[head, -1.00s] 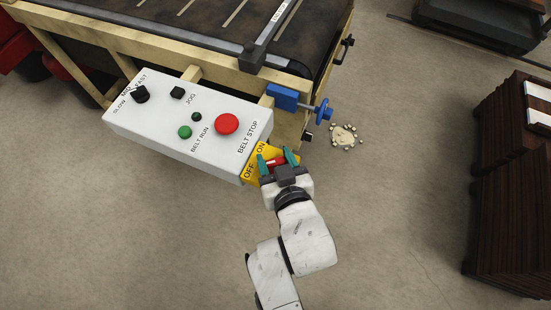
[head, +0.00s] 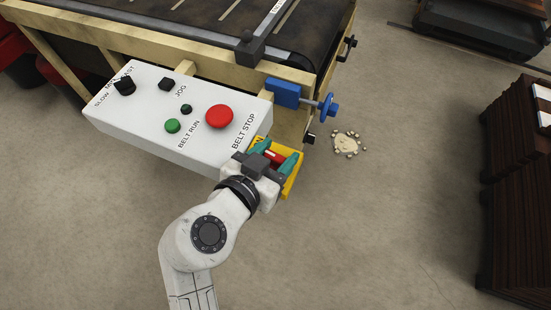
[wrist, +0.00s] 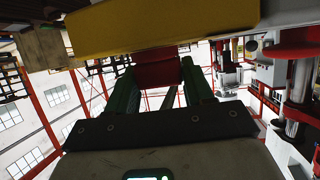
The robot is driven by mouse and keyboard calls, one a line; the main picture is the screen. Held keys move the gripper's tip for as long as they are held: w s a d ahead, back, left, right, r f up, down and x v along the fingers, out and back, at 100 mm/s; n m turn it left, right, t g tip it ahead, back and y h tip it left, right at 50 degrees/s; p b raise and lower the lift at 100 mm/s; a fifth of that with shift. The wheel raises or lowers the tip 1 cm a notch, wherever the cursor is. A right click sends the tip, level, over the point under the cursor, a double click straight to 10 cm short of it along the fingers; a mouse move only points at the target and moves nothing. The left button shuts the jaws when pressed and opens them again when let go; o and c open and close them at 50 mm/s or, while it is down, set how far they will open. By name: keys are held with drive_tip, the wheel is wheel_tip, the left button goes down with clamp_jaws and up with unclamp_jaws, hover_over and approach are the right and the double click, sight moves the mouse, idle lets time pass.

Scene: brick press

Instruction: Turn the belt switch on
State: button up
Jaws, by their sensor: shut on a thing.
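The belt switch is a yellow plate (head: 291,184) on the right end of the white control box (head: 150,120), with a red handle (head: 274,156). My gripper (head: 279,152) is at the plate, with its teal fingers on either side of the handle, shut on it. In the wrist view the red handle (wrist: 157,72) sits between the green fingers (wrist: 163,85), under the yellow plate (wrist: 160,28). My gripper hides most of the ON and OFF lettering, so the handle's setting cannot be read.
The box top carries a red BELT STOP button (head: 219,116), a green BELT RUN button (head: 172,126) and black controls. A blue clamp (head: 300,97) juts from the wooden conveyor frame behind. Dark stacked racks (head: 515,190) stand at right. The floor in front is open.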

drive_tip(key=m+g+h+b, duration=0.1)
drive_tip(key=m+g+h, duration=0.1)
drive_tip(key=m+h, duration=0.1)
drive_tip(key=shift+f+m+g, duration=0.15)
drive_tip(key=shift+m+g, duration=0.25)
drive_tip(key=shift+m+g+h+b, duration=1.1)
drive_tip(key=shift+m+g+h, duration=0.2)
drive_tip(key=shift+m+g, duration=0.4)
drive_tip(key=o, duration=1)
drive_tip(key=shift+c, duration=0.2)
drive_tip(key=shift+a, duration=0.1)
drive_tip(key=b+v, duration=0.2)
drive_tip(key=v, duration=0.9)
